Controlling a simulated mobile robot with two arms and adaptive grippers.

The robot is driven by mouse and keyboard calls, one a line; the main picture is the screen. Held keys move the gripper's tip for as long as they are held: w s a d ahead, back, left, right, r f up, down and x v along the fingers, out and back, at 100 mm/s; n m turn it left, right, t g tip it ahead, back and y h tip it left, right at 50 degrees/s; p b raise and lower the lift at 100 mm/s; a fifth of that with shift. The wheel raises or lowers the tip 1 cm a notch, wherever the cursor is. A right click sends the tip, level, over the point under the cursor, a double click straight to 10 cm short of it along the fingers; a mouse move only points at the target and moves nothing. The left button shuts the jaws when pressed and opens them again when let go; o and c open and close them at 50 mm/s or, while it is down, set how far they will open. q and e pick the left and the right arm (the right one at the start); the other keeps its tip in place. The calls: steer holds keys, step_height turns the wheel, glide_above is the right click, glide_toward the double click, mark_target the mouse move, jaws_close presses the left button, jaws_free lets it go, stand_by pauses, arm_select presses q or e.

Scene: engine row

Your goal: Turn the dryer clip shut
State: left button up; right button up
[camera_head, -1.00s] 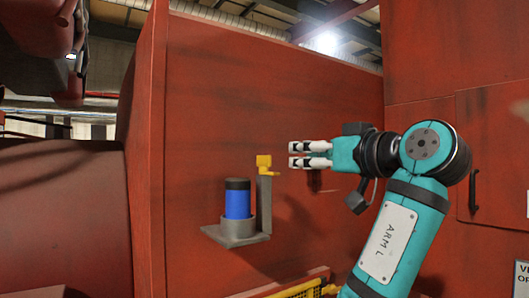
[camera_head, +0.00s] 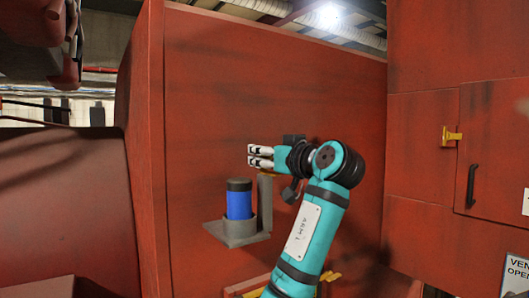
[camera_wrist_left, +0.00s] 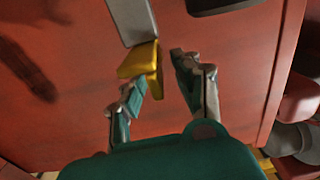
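The dryer is a blue canister with a black cap (camera_head: 239,199), upright on a grey shelf bracket (camera_head: 214,229) on the red wall. Its yellow clip (camera_wrist_left: 140,60) sits at the end of the grey upright (camera_wrist_left: 130,20) in the left wrist view. In the head view my gripper mostly covers the clip. My left gripper (camera_head: 252,156) is at the top of the upright, coming from the right. In the wrist view its fingers (camera_wrist_left: 160,72) are spread, with part of the clip close to one finger and the gap. Contact cannot be told. My right gripper is not in view.
At right, a red panel has a yellow latch (camera_head: 450,136) and a door with a black handle (camera_head: 473,186). A yellow rail (camera_head: 331,277) lies low behind my arm. A red partition edge (camera_head: 151,150) stands left of the bracket.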

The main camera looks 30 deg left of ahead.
arm_select(q)
jaws_close()
